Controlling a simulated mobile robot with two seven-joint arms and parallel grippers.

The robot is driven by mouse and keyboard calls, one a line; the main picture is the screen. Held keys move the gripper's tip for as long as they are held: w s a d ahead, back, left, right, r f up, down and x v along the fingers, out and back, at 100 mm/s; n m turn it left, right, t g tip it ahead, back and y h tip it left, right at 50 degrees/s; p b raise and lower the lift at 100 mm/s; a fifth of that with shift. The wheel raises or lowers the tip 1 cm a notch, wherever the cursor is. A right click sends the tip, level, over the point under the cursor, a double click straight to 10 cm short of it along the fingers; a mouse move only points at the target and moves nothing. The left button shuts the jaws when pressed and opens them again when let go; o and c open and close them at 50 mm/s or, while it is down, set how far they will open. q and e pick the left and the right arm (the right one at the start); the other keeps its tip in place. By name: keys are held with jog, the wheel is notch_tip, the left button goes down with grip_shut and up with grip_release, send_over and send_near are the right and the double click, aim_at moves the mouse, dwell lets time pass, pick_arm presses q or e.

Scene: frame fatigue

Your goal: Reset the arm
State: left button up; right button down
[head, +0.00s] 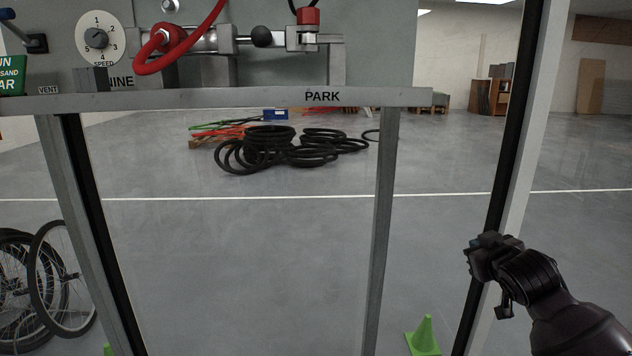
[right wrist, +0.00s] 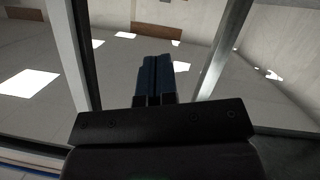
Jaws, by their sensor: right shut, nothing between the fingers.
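My right gripper (head: 476,256) is at the lower right of the head view, in front of or beside the dark upright post (head: 505,120) of the frame; I cannot tell whether it touches it. In the right wrist view the gripper's blue-tipped fingers (right wrist: 156,75) are together with nothing between them. My left gripper is not in view.
Bicycle wheels (head: 65,280) stand at the lower left. A green cone (head: 424,338) is on the floor near the right gripper. Black tyres (head: 270,140) lie in a heap further back.

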jog(key=s+d+f+n+g, duration=0.1)
jog(key=s+d+f, duration=0.1)
jog(key=s+f, duration=0.65)
jog(key=s+d+f+n+g, duration=0.1)
jog(key=s+d+f, duration=0.35)
jog(key=f, duration=0.75)
jog(key=s+f+n+g, duration=0.1)
jog(key=s+f, duration=0.5)
jog(key=s, duration=0.5)
jog(key=s+f+g, duration=0.1)
jog(key=s+f, duration=0.4)
jog(key=s, duration=0.6)
jog(key=w+a+f+m+t, duration=0.1)
jog(key=a+m, duration=0.4)
jog(key=a, duration=0.7)
jog(key=shift+w+a+f+y, duration=0.25)
jog(key=shift+a+f+y, duration=0.05)
